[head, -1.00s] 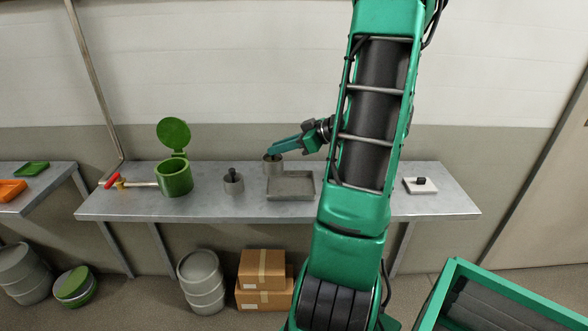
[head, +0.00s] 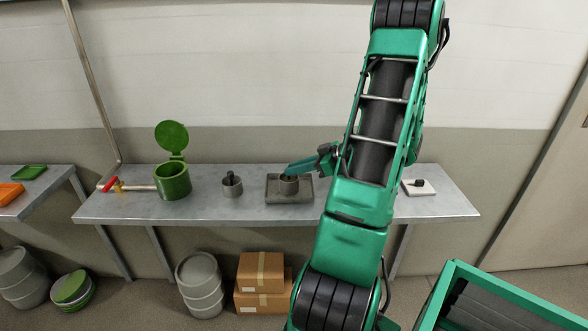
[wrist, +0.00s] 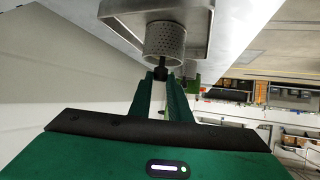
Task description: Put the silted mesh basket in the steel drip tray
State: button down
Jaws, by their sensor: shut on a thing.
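The mesh basket (head: 289,186) is a small grey-brown perforated cylinder. It also shows in the wrist view (wrist: 165,42), with a dark knob (wrist: 160,73) at its end. My gripper (head: 289,174) is shut on that knob. The steel drip tray (head: 307,196) is a shallow grey square tray on the bench. The basket is inside the tray's outline, near its middle. In the wrist view the basket's far end is against or very close to the tray floor (wrist: 140,6); I cannot tell whether it touches.
A green canister (head: 173,182) with a raised lid stands on the steel bench (head: 120,207), beside a valve pipe with a red handle (head: 108,183). A grey cup with a dark knob (head: 232,186) stands left of the tray. A white block with a black knob (head: 418,187) lies at the right.

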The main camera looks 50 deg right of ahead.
jog(key=c, duration=1.7)
grip_release()
jog(key=shift+f, duration=0.1)
jog(key=shift+o, duration=0.2)
